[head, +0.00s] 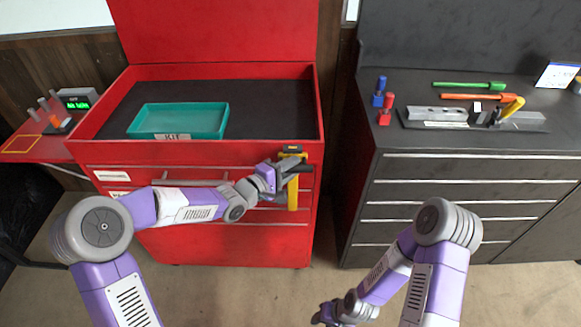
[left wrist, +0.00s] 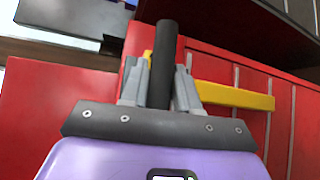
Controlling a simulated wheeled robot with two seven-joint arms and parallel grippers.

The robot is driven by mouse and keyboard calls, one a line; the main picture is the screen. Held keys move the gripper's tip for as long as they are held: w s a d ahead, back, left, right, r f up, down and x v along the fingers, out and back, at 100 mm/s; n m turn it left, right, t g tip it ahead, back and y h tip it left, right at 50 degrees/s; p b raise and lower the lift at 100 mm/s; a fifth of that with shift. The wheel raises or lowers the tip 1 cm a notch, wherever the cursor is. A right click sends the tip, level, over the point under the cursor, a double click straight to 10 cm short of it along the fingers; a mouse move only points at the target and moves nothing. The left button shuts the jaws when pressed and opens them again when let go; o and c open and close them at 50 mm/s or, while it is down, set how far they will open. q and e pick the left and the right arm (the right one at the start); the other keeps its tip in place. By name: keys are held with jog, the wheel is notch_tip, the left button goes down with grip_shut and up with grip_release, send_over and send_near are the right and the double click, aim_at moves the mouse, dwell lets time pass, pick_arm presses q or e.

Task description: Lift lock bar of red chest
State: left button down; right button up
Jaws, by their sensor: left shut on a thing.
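The red chest (head: 210,237) stands at the left with its lid up. Its yellow lock bar (head: 293,192) runs upright down the right side of the drawer fronts, and it also shows in the left wrist view (left wrist: 235,97). My left gripper (head: 290,166) is at the upper part of the bar. In the left wrist view its fingers are shut on the bar's black handle (left wrist: 162,60). The gripper partly hides the bar. My right gripper (head: 325,316) hangs low near the floor, away from the chest; its fingers are too small to read.
A teal kit tray (head: 180,108) sits in the open chest top. A red side shelf (head: 35,147) with small items is at the left. A dark cabinet (head: 450,200) with tools on top stands at the right, with a floor gap between it and the chest.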

pick_arm(q)
notch_tip(320, 180, up, 24)
jog(key=p, duration=2.2)
jog(key=shift+f, duration=0.15)
jog(key=shift+w, duration=0.15)
jog(key=c, duration=1.1)
grip_release()
jog(key=shift+o, duration=0.9)
